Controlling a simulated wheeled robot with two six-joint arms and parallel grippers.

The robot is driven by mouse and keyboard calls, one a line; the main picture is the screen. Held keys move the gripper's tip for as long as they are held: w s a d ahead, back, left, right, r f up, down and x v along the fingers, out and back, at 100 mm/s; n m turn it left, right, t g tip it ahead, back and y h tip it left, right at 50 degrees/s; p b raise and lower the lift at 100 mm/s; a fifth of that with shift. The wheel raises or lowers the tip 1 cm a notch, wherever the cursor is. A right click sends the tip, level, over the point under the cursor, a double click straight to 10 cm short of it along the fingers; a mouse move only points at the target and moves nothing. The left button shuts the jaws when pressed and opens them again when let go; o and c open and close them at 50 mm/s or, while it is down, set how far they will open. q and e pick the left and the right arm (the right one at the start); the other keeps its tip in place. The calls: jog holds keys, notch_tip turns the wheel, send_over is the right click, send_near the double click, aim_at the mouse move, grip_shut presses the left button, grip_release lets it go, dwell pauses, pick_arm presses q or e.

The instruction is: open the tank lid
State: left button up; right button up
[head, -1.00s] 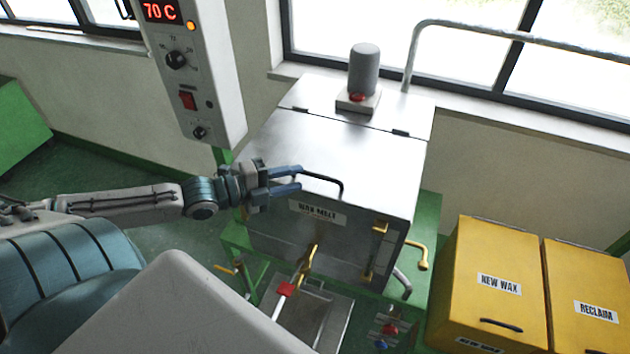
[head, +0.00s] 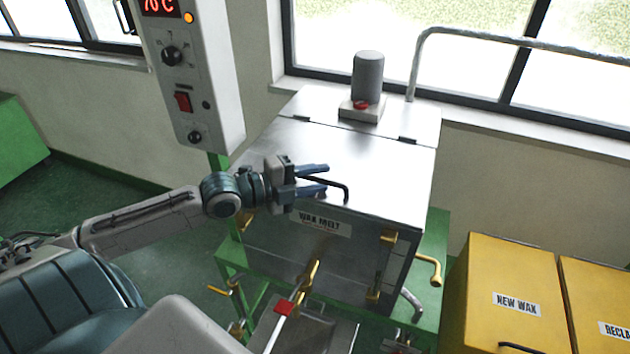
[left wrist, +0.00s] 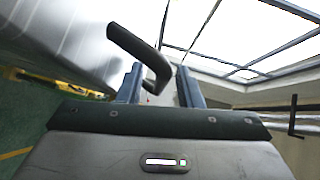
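The wax melt tank (head: 290,255) is a metal box with a flat hinged lid (head: 350,165), and the lid lies shut. A dark bent handle (head: 345,192) is at the lid's front edge. My left gripper (head: 325,179) is open at this handle, with its blue fingers on either side of the bar in the head view. In the left wrist view the handle (left wrist: 132,44) runs down to between the two fingertips (left wrist: 160,82), with gaps showing beside it. I cannot tell whether a finger touches it. My right gripper is not in view.
A grey cylinder (head: 368,78) on a base with a red button stands behind the lid hinges. A control box (head: 190,80) hangs at left above the tank. Brass valves (head: 310,275) stick out in front. Yellow bins (head: 490,270) stand at right.

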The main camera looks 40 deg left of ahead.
pick_arm(q)
jog(key=shift+c, duration=1.1)
grip_shut()
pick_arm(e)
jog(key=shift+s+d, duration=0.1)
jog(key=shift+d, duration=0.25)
pick_arm(q)
jog(key=shift+r, duration=0.15)
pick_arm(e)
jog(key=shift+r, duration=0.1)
